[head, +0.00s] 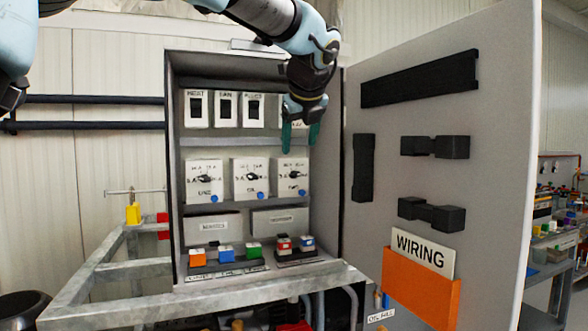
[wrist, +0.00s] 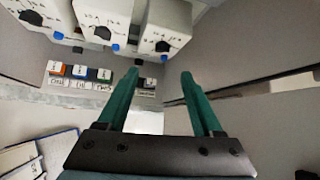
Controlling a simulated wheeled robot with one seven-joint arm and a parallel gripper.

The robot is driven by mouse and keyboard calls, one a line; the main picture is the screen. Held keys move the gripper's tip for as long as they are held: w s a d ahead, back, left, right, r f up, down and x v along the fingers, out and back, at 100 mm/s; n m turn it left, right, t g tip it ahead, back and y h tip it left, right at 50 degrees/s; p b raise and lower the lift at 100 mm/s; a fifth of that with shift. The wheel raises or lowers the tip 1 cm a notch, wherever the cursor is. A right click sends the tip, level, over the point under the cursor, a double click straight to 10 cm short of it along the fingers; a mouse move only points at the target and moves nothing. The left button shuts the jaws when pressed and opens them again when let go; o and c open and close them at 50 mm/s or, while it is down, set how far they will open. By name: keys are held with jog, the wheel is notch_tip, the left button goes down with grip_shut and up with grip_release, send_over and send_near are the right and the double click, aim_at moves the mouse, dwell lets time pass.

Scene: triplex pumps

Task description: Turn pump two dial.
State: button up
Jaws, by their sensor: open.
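Three white dial boxes with black knobs and blue buttons sit in a row on the middle shelf of the open cabinet. The middle dial (head: 250,178) stands between the left dial (head: 204,179) and the right dial (head: 291,177); their small labels are too blurred to read surely. The wrist view also shows the middle dial (wrist: 102,32) and the right dial (wrist: 161,46). My gripper (head: 299,136) is open and empty, its green fingers hanging in front of the cabinet's right side, above the right dial and apart from it. In the wrist view my gripper (wrist: 160,74) points toward the right dial's side.
The cabinet door (head: 440,150) stands open at the right, with black handles and an orange holder (head: 420,287) with a WIRING sheet. Three switches (head: 226,108) are above the dials; coloured buttons (head: 225,252) are below. A grey metal frame (head: 200,300) runs along the front.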

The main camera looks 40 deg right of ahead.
aim_at(295, 173)
jog(key=p+x, duration=0.2)
jog(key=x, duration=0.9)
jog(key=shift+d+r+p, duration=0.15)
jog(key=shift+d+p, duration=0.05)
jog(key=shift+p, duration=0.2)
grip_shut()
